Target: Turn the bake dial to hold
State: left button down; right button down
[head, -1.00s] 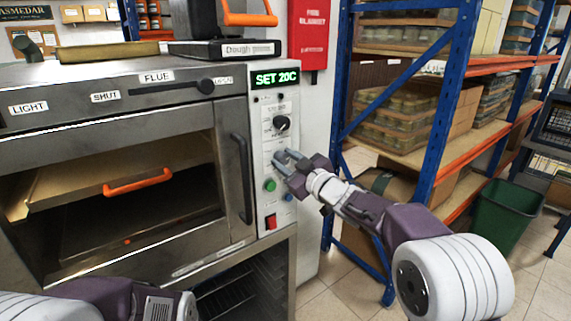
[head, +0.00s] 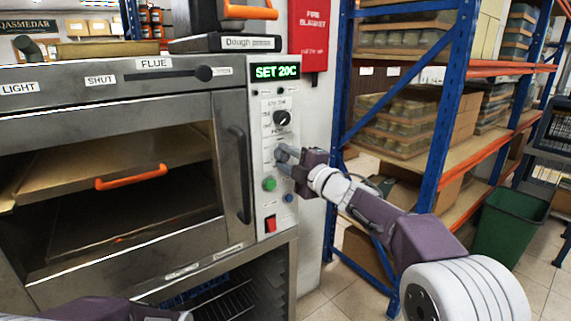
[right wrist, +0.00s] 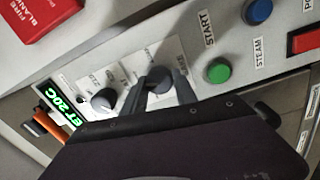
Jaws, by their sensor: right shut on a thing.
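The oven's control panel (head: 273,95) carries a green display reading SET 20C. A black upper dial (head: 282,118) sits below the display; it also shows in the right wrist view (right wrist: 103,99). My right gripper (head: 281,157) is at the panel just below that dial. In the right wrist view, my right gripper (right wrist: 162,84) is shut on a second, lower dial (right wrist: 159,76), with a finger on either side of it. In the head view the gripper hides this dial. The small print around both dials is too small to read. My left gripper is out of view.
Below the gripper are a green START button (head: 269,184), a blue STEAM button (head: 289,198) and a red switch (head: 270,223). The oven door handle (head: 240,175) stands close to the left. A blue shelf rack (head: 440,130) stands to the right.

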jog(key=n, duration=0.1)
jog(key=n+b, duration=0.1)
jog(key=n, duration=0.1)
jog(key=shift+f+n+b, duration=0.25)
jog(key=shift+n+b, duration=0.05)
jog(key=shift+n, duration=0.1)
jog(key=n+b, duration=0.1)
jog(key=n, duration=0.2)
jog(key=shift+n, duration=0.4)
jog(key=n+b, duration=0.2)
jog(key=n, duration=0.1)
jog(key=shift+n, duration=0.4)
jog(key=n+b, duration=0.1)
jog(key=n, duration=0.2)
jog(key=shift+n+g+y, duration=0.3)
jog(key=n+b, duration=0.1)
jog(key=n, duration=0.2)
jog(key=shift+w+d+n, duration=0.1)
jog(key=shift+n, duration=0.3)
jog(key=n+b, duration=0.1)
jog(key=n, duration=0.2)
jog(key=shift+n, duration=0.3)
jog(key=n+b, duration=0.1)
jog(key=n, duration=0.3)
jog(key=shift+r+n+b, duration=0.1)
jog(key=shift+n+b, duration=0.4)
jog(key=shift+n, duration=0.9)
